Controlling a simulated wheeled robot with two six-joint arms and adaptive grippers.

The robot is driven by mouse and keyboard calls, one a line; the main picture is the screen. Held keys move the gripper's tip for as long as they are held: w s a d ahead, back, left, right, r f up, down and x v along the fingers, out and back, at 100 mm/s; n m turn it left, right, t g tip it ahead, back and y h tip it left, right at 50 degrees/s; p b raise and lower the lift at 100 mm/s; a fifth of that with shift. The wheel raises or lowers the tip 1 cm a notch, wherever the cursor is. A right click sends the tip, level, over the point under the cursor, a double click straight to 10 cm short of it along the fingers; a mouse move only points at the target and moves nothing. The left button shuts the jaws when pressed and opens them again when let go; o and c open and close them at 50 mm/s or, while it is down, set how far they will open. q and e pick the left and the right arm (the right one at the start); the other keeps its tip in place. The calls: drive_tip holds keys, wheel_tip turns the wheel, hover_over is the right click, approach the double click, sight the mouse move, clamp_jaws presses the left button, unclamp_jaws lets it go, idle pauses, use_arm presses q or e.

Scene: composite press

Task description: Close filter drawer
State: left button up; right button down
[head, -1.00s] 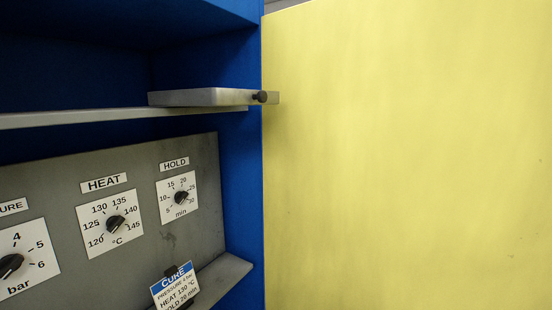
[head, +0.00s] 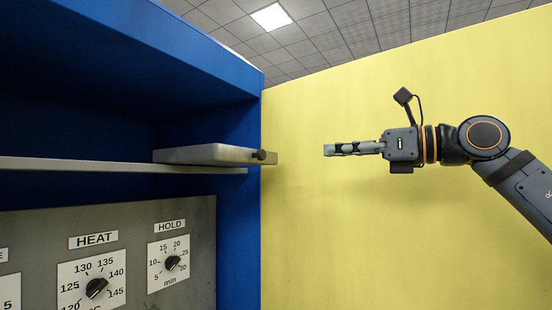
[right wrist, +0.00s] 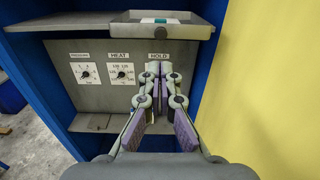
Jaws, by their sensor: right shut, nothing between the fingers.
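The filter drawer (head: 215,155) is a flat grey tray with a dark knob (head: 260,155) at its front end. In the head view it sticks out past the front edge of the shelf. In the right wrist view the drawer (right wrist: 125,30) shows at the top, open above, with a teal-edged white piece (right wrist: 153,20) inside. My right gripper (head: 328,150) is shut and empty. In the head view it points left toward the knob, at about its height, with a clear gap. In the right wrist view its fingertips (right wrist: 159,68) appear below the drawer. My left gripper is not in view.
The blue press cabinet (head: 238,240) has a grey shelf (head: 80,165) and a grey control panel (head: 195,215) below with HEAT and HOLD dials. A yellow wall (head: 400,240) stands on the right. The space between gripper and knob is free.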

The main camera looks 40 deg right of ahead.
drive_tip(key=p, duration=0.9)
approach(264, 155)
drive_tip(key=x, duration=0.5)
drive_tip(key=shift+w+a+r, duration=0.15)
drive_tip(key=shift+r, duration=0.1)
drive_tip(key=shift+w+a+f+p, duration=0.15)
drive_tip(key=shift+w+a+p, duration=0.1)
drive_tip(key=shift+w+p, duration=0.35)
drive_tip(key=shift+f, duration=0.15)
